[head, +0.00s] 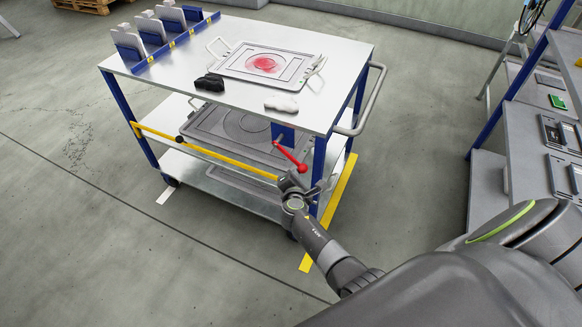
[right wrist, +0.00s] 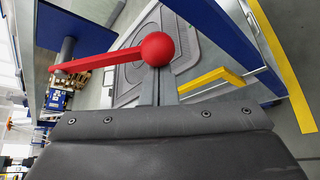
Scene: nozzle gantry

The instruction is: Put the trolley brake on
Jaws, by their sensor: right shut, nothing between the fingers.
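The trolley (head: 228,83) stands ahead of me, with a white top, blue legs and lower shelves. A red brake lever (head: 289,156) with a ball end sits on a blue plate (head: 284,133) at its near right side, and slants down to the right in the head view. My right gripper (head: 297,174) is at the ball end, shut with nothing between its fingers. In the right wrist view the red ball (right wrist: 158,49) is right at the fingertips (right wrist: 158,85); I cannot tell whether they touch. My left gripper is not in view.
A yellow bar (head: 215,156) runs along the trolley's near side. A tray (head: 266,64) with a red patch, black and white objects and a blue rack lie on top. A shelf rack (head: 535,135) stands right. Floor on the left is free.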

